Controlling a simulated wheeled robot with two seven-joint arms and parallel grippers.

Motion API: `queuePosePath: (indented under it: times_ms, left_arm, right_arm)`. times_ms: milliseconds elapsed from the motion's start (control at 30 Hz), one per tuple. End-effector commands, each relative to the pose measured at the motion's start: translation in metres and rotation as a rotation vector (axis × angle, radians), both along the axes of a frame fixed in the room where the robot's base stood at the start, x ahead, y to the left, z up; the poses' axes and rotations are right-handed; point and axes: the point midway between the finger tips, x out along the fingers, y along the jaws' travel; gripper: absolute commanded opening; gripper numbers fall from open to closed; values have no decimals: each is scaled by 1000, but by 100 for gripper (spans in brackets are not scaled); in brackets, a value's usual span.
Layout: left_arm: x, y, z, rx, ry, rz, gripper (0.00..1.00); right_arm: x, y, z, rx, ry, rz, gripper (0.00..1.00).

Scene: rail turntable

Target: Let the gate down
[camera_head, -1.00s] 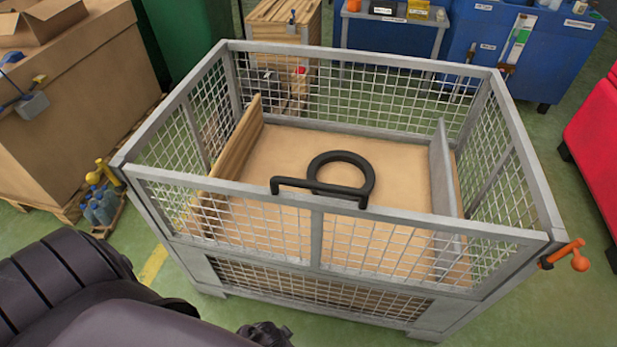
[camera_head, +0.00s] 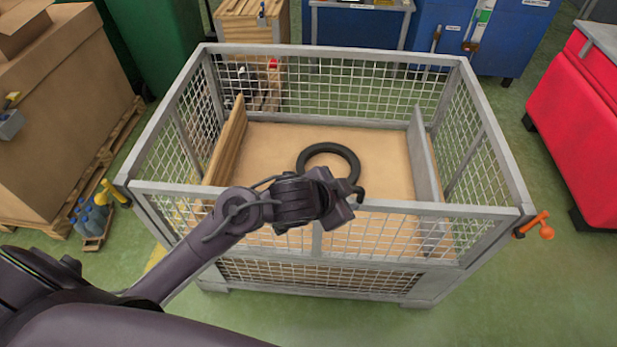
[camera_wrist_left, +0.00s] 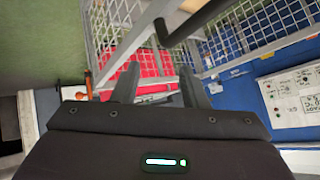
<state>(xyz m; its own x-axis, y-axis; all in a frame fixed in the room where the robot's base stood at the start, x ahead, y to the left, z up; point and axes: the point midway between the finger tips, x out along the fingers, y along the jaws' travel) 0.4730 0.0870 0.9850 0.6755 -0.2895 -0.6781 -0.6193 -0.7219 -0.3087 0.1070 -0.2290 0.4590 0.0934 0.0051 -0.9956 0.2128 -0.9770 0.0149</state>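The gate (camera_head: 385,232) is the upper front mesh panel of a grey wire-mesh cage box, and it stands upright. Its black bar handle (camera_head: 358,192) is mostly hidden behind my left arm in the head view; a black bar, seemingly this handle, crosses the top of the left wrist view (camera_wrist_left: 195,22). An orange latch lever (camera_head: 535,225) sticks out at the front right corner, and a yellow lever (camera_head: 108,192) at the front left. My left gripper (camera_head: 335,205) is at the gate's top edge by the handle. In the wrist view its fingers (camera_wrist_left: 158,72) are apart, with nothing between them. My right gripper is out of view.
A black ring (camera_head: 345,154) lies on the cage's floor between a wooden board (camera_head: 229,140) and a grey divider (camera_head: 422,155). Cardboard boxes (camera_head: 60,110) stand left, a red cabinet (camera_head: 585,130) right. Green floor in front of the cage is clear.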

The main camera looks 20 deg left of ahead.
Motion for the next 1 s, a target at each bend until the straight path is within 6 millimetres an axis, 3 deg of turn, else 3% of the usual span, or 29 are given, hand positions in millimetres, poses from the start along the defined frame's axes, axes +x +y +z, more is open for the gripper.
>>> queuePosePath:
  times_ms: [200,333,467,700,833,1000]
  left_arm:
    - [18,-16,10,50,-61,-204,40]
    - [26,-13,11,96,-50,-334,40]
    - [32,14,10,165,31,-446,40]
    - [29,85,18,245,245,-484,40]
    - [26,100,20,252,297,-477,40]
    - [29,96,4,250,307,-477,40]
  right_arm:
    - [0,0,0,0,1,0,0]
    - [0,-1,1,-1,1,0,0]
    - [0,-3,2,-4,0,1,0]
    - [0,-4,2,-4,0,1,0]
    - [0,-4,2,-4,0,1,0]
    - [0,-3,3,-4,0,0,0]
